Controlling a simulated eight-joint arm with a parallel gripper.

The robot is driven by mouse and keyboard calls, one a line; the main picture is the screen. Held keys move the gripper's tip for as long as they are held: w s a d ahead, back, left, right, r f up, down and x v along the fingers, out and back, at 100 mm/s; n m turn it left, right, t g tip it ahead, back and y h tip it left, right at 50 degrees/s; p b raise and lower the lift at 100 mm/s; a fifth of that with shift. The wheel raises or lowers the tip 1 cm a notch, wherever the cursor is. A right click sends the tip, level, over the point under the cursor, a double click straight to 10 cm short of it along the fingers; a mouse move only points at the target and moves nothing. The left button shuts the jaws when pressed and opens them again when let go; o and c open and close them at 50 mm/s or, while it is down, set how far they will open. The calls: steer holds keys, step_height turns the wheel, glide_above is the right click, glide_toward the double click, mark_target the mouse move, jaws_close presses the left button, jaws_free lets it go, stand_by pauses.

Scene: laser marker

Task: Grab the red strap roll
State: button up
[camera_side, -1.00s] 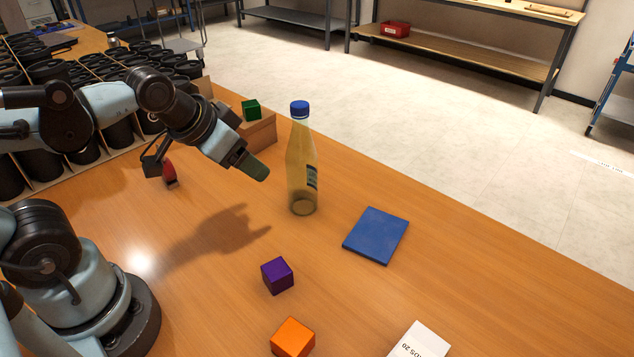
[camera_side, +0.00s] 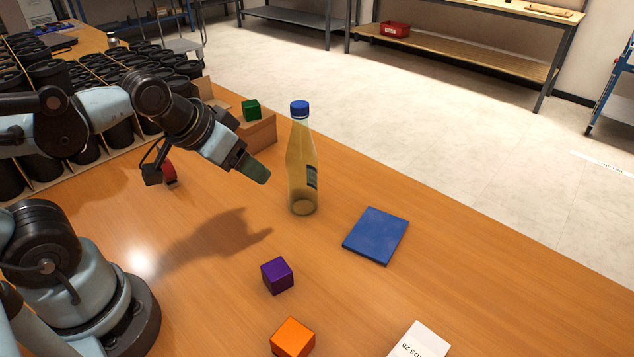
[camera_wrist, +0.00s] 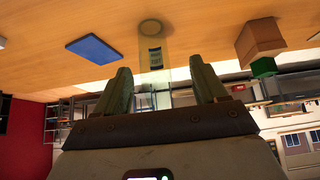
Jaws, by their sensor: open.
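The red strap roll (camera_side: 169,171) stands on the wooden table in the side view, behind my wrist and partly hidden by the small dark camera mount on it. Only part of its red side shows. My gripper (camera_side: 258,172) is above the table, to the right of the roll, and points away from it toward the bottle. In the wrist view my gripper (camera_wrist: 165,82) shows its two fingers apart, with nothing held between them. The roll does not show clearly in the wrist view.
A bottle with a blue cap (camera_side: 302,165) stands just right of my gripper. A cardboard box (camera_side: 262,131) with a green cube (camera_side: 251,109) is behind. A blue pad (camera_side: 376,235), purple cube (camera_side: 277,275), orange cube (camera_side: 293,338) and white box (camera_side: 421,341) lie nearer. Black containers (camera_side: 110,130) fill the left.

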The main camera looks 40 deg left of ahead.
steer(key=shift+c, duration=1)
steer(key=n+g, duration=0.7)
steer(key=n, duration=1)
glide_toward(164, 161)
steer(key=shift+w+a+r, duration=0.15)
steer(key=shift+a+r, duration=0.15)
steer(key=shift+a, duration=0.05)
steer(key=shift+w+a+f, duration=0.1)
steer(key=shift+a+f, duration=0.05)
steer(key=shift+f, duration=5.9)
jaws_close()
